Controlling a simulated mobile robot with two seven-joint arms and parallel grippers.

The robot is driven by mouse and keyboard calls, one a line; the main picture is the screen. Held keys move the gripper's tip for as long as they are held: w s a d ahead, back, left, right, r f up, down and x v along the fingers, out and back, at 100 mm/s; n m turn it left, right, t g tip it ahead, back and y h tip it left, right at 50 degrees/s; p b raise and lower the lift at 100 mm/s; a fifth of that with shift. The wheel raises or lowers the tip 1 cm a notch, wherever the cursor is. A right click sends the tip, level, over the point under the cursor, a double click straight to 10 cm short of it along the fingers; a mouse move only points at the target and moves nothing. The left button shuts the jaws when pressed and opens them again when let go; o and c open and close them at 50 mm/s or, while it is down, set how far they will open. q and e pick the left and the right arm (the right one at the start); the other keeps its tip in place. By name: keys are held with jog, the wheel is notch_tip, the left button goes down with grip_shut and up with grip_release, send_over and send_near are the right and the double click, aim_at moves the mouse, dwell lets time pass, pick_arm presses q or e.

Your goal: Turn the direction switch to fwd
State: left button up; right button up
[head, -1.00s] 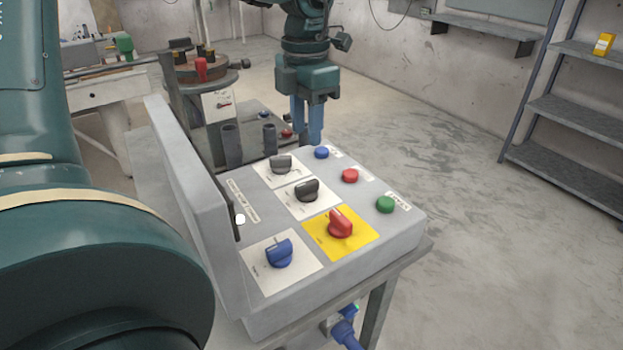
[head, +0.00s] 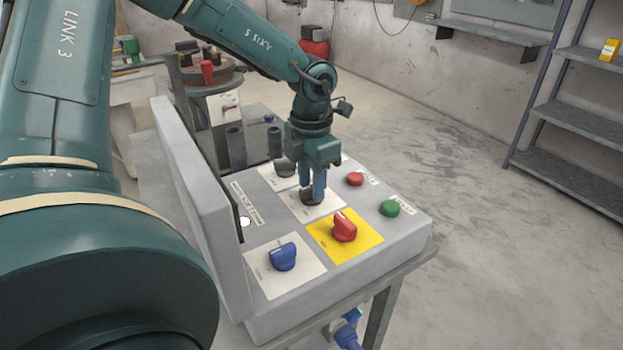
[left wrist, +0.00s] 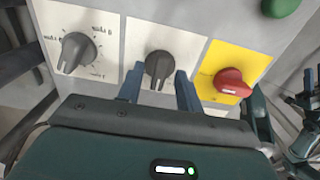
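The control panel (head: 408,237) carries several knobs on plates; their labels are too small to read, so I cannot tell by label which is the direction switch. My left gripper (head: 312,194) points down at the middle dark knob (head: 304,199), which it partly hides. In the left wrist view the fingers (left wrist: 159,90) are apart, one to each side of this dark knob (left wrist: 159,64), with no visible contact. Another dark knob (head: 284,168) sits behind it, with many marks around it in the left wrist view (left wrist: 77,53).
A red knob (head: 344,227) on a yellow plate and a blue knob (head: 282,257) are nearer. Red (head: 355,179) and green (head: 390,208) buttons line the right side. An upright grey wall (head: 190,170) bounds the panel's left. Shelves (head: 575,120) stand far right.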

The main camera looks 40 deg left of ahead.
pick_arm(q)
grip_shut()
pick_arm(e)
jog(key=shift+f, duration=0.1)
pick_arm(q)
jog(key=shift+m+b, duration=0.3)
pick_arm(e)
jog(key=shift+w+f, duration=0.1)
jog(key=shift+f, duration=0.05)
pick_arm(q)
jog(key=shift+f+m+b, duration=0.15)
jog(key=shift+m+b, duration=0.65)
jog(key=shift+m, duration=0.1)
jog(key=shift+m+b, duration=0.75)
jog(key=shift+m, duration=0.45)
jog(key=m+b, duration=0.1)
jog(key=m, duration=0.2)
jog(key=shift+m, duration=0.3)
jog(key=shift+r, duration=0.2)
pick_arm(e)
jog(key=shift+s+d+r+t, duration=0.3)
jog(key=shift+d+r+t, duration=0.1)
jog(key=shift+d+t, duration=0.1)
jog(key=shift+s+d+r+t, duration=0.25)
jog(key=shift+d+r+t, duration=0.15)
jog(key=shift+d, duration=0.05)
pick_arm(q)
jog(key=shift+m, duration=0.4)
pick_arm(e)
jog(key=shift+s, duration=0.1)
